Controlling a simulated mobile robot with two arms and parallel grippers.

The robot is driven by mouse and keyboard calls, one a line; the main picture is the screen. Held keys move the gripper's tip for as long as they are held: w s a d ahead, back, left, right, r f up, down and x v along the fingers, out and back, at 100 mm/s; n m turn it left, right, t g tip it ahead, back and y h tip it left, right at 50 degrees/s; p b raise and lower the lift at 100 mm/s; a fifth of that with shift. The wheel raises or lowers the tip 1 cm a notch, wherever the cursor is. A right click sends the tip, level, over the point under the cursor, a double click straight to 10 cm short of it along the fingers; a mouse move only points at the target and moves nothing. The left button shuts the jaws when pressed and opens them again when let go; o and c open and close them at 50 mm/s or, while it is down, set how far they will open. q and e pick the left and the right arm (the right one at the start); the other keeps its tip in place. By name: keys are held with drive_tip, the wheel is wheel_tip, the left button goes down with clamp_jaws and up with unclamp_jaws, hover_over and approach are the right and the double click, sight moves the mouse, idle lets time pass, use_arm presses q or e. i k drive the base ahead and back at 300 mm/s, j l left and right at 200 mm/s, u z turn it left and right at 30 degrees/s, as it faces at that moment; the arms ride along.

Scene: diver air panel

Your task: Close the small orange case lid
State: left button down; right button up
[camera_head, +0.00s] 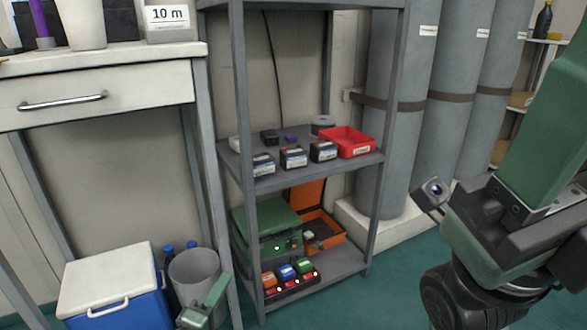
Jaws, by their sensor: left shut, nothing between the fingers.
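The small orange case (329,238) sits on the lower shelf of the grey rack, to the right of a green case. Its lid (308,196) stands up, open, at the back left; its upper edge is hidden by the shelf above. Small items show inside the case, too small to name. My left gripper (207,300) is low at the bottom of the picture, in front of the grey bin, shut and empty. It is left of the rack and apart from the orange case. My right arm fills the right side; its fingers do not show.
The green case (268,228) and a tray of coloured items (290,282) share the lower shelf. A rack post (376,215) stands right of the orange case. The middle shelf holds a red bin (347,142) and boxes. A blue cooler (115,285) and grey bin (195,268) stand left.

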sight(302, 198)
drive_tip(key=i+j+z, duration=0.25)
drive_tip(key=i+j, duration=0.55)
drive_tip(key=i+z, duration=0.3)
drive_tip(key=i+l, duration=0.25)
drive_tip(key=i, duration=0.1)
